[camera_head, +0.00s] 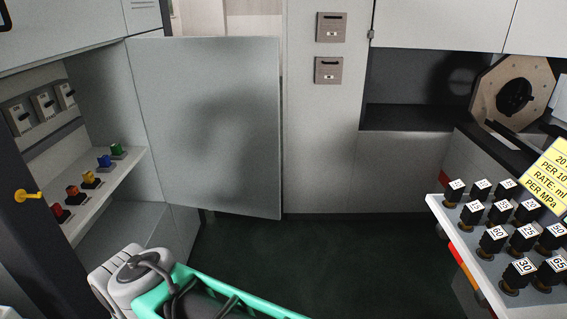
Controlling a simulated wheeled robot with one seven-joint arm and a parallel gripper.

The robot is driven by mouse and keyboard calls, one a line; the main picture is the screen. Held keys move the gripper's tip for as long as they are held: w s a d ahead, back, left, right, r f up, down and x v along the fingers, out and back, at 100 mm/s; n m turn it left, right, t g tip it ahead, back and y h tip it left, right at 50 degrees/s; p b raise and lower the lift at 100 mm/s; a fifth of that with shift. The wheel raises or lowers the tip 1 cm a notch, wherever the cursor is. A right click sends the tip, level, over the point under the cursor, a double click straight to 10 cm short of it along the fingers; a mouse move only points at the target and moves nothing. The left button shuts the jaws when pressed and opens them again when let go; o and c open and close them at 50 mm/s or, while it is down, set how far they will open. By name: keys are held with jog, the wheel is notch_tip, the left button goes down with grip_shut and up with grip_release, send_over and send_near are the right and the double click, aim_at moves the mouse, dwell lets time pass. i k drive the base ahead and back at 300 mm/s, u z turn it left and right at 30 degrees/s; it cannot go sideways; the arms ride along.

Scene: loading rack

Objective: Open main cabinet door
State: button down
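A large flat grey door panel (215,125) stands in the left-centre of the head view. Its left edge meets the far side of the cabinet (95,92) at the left, and it stands swung out from the cabinet opening. The inside of the cabinet shows. A soft dark shadow falls on the panel. No handle shows on the face toward me. My gripper is not in view, so its hold on anything cannot be told.
Inside the cabinet are several switches (45,105) and a shelf with coloured knobs (90,178). A yellow handle (28,196) sticks out from its dark near post. A rack of numbered black knobs (435,202) stands at right. Dark floor (330,255) is clear between.

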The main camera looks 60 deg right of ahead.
aim_at(210, 105)
jog(key=z, duration=0.5)
jog(key=i, duration=1.35)
jog(key=z, duration=0.45)
